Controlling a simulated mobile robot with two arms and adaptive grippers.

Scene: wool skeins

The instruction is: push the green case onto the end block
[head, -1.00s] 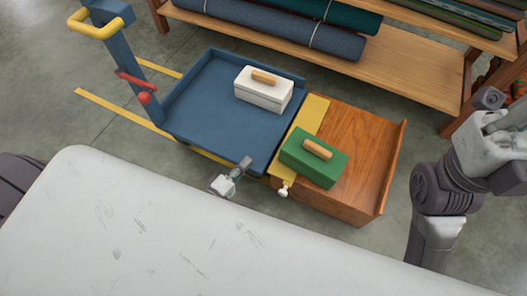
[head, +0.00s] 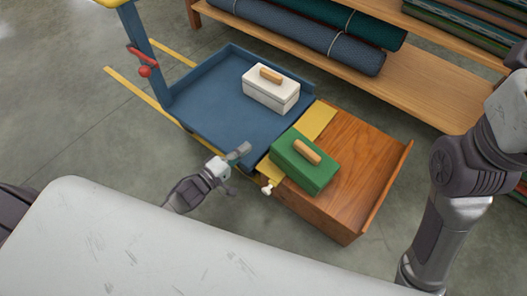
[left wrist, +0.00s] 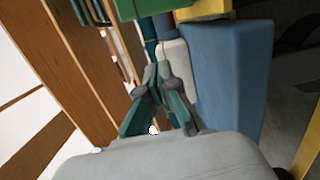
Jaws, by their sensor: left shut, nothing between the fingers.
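The green case (head: 304,163) with a wooden handle lies on the wooden end block (head: 365,165), its left part over the yellow strip (head: 318,120). The end block has a raised lip at its far right. My left gripper (head: 240,151) is shut and empty, at the near edge of the blue cart bed, left of the green case and apart from it. In the left wrist view the fingers (left wrist: 163,72) meet, with a green piece, seemingly the case (left wrist: 145,8), at the top edge. My right gripper is outside the views; only my right arm shows.
A white case (head: 271,92) with a wooden handle stands on the blue cart bed (head: 215,115). A small pale knob (head: 267,188) sticks out by the yellow strip. A wooden shelf (head: 430,80) with rolls stands behind. A scratched pale surface (head: 200,250) fills the foreground.

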